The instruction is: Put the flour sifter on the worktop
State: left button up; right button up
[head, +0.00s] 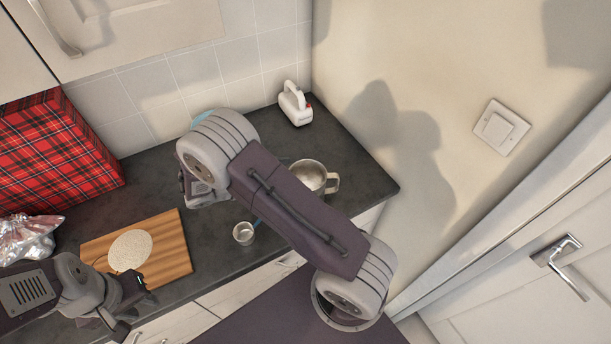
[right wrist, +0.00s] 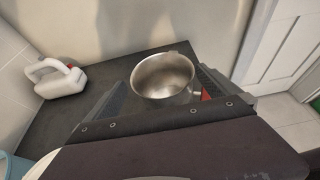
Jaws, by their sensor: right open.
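The flour sifter (head: 308,172) appears to be the round metal cup with a side handle on the dark worktop (head: 225,269), near its right end. My right arm hides part of it in the head view. In the right wrist view the sifter (right wrist: 165,72) is upright, its open mouth facing up. My right gripper (right wrist: 160,84) is open, with one finger on each side of the sifter in the picture; I cannot tell whether they touch it. My left gripper (head: 134,309) is low at the left, by the cutting board's front edge, with nothing visible in it; its jaw opening is unclear.
A wooden board (head: 174,235) with a round pale flatbread (head: 130,250) lies left. A small metal cup (head: 244,234) stands near the front edge. A white jug (head: 296,106) stands at the back by the wall. A red tartan box (head: 55,150) stands far left.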

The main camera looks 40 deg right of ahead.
jog(key=v, duration=0.6)
jog(key=shift+b, duration=0.4)
jog(key=shift+a, duration=0.2)
